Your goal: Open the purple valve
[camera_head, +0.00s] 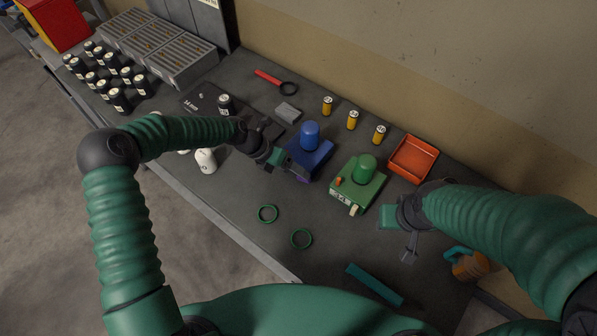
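A blue box with a blue rounded top (309,134) stands on the grey workbench. A small purple part (303,179), perhaps the valve, shows at the box's lower left side, partly hidden by my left gripper. My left gripper (281,163) is at the left side of the blue box, close to the purple part. Its fingers are too small and dark to tell whether they are open or touch it. My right gripper (398,230) is over the bench, just right of a green box (357,185) with a green rounded top, and apart from the purple part.
Two green rings (284,227) lie on the bare front of the bench. An orange tray (412,158) and several yellow cylinders (352,120) stand behind the boxes. A white bottle (206,161) is under my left arm. An orange jug (466,264) is at right.

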